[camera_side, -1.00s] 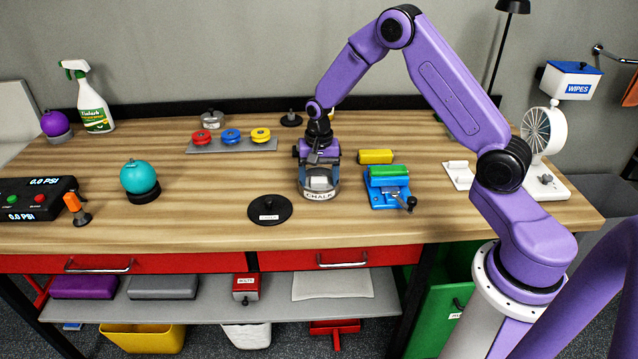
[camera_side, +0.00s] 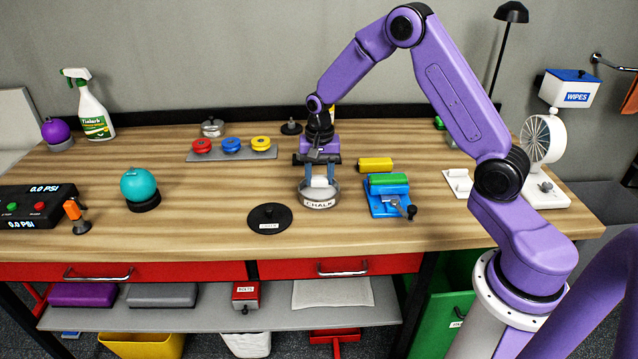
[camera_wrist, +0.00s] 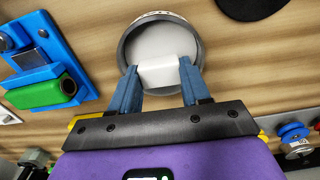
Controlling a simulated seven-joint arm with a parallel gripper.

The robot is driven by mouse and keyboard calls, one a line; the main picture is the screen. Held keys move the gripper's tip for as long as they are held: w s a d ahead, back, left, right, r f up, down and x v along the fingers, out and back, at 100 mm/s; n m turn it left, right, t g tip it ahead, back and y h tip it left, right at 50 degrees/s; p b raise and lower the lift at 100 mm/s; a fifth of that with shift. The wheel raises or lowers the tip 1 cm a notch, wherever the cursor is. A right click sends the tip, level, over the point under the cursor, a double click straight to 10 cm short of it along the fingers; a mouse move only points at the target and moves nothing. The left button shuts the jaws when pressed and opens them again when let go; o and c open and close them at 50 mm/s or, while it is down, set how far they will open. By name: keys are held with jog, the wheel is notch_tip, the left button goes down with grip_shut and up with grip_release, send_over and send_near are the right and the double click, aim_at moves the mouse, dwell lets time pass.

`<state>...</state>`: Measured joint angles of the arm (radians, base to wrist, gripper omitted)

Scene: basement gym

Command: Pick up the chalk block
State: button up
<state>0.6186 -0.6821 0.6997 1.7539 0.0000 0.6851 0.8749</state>
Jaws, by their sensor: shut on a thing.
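The white chalk block (camera_side: 319,182) is between the fingers of my gripper (camera_side: 320,178), at the mouth of the round chalk bowl (camera_side: 318,203) labelled CHALK. In the wrist view the white block (camera_wrist: 165,72) sits between the blue fingertips of my gripper (camera_wrist: 162,82), in front of the pale inside of the bowl (camera_wrist: 127,42). My gripper is shut on the block from above. The block's lower part is hard to make out against the bowl.
A black lid (camera_side: 269,217) lies left of the bowl. A tray of coloured discs (camera_side: 231,151) is behind left.

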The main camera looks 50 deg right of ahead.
jog(key=s+a+r, duration=0.1)
jog(key=s+r, duration=0.8)
jog(key=s, duration=0.4)
jog(key=shift+s+a+r, duration=0.2)
jog(key=shift+s+r, duration=0.05)
jog(key=shift+s, duration=0.15)
jog(key=o, duration=0.3)
jog(key=shift+c, duration=1.1)
